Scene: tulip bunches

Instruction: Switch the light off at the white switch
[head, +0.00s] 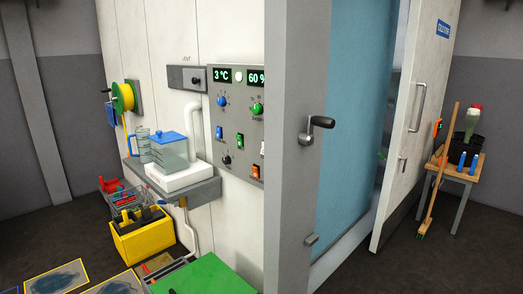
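A grey control panel (230,120) is on the pale wall, left of the door post. It carries small rocker switches: a blue one (219,132), a green-and-pale one (240,141) and an orange one (256,171). A small white round piece (238,75) sits between the two green-lit displays; I cannot tell if it is a lamp or a button. I cannot make out for certain which piece is the white switch, or its position. The post hides the panel's right edge. Neither of my grippers is in view.
A grey shelf (205,190) with a blue-lidded clear container (170,150) juts out below left of the panel. A yellow tool box (143,236) and green surface (200,276) are below. A grey post with a black handle (322,122) stands right; the white door (418,110) is open.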

